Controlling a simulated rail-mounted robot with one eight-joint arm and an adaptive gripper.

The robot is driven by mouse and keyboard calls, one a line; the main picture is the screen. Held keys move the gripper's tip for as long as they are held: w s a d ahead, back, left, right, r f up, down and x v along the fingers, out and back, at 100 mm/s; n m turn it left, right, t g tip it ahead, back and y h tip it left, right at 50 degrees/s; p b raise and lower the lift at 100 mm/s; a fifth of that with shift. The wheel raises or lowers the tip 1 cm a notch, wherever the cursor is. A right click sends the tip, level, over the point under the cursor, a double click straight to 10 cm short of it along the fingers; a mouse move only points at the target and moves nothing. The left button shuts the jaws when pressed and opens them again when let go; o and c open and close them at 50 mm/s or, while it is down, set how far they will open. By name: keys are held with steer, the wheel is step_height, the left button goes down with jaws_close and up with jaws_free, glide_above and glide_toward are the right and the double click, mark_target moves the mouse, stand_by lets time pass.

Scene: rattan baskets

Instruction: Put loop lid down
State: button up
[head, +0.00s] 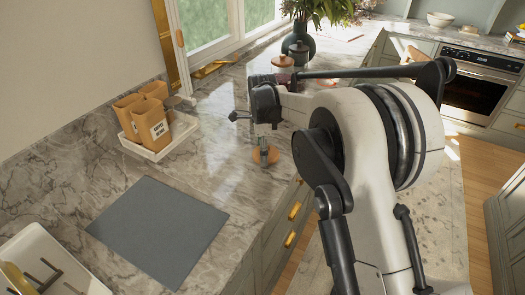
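An orange-brown round disc (274,157), which looks like the loop lid, is in the head view on or just above the marble counter. A small grey piece stands upright at its middle; I cannot tell whether it is the lid's loop or part of my gripper. My gripper (264,133) hangs down from the dark wrist directly over the disc. Its fingers are too small and partly hidden, so I cannot tell whether they are open or shut, or whether they touch the lid.
A white tray (158,152) with several tan canisters (152,122) stands at the left by the wall. A grey mat (160,230) lies in front. A white rack (50,262) is at the lower left. Lidded jars (283,63) and a plant vase stand behind my wrist.

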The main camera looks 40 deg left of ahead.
steer(key=shift+f, duration=0.2)
steer(key=o, duration=1.2)
steer(key=shift+r, duration=0.1)
steer(key=shift+r, duration=0.1)
steer(key=r, duration=1.2)
steer(key=shift+w+a+b, duration=0.2)
steer(key=shift+w+b, duration=0.05)
steer(key=shift+b, duration=0.15)
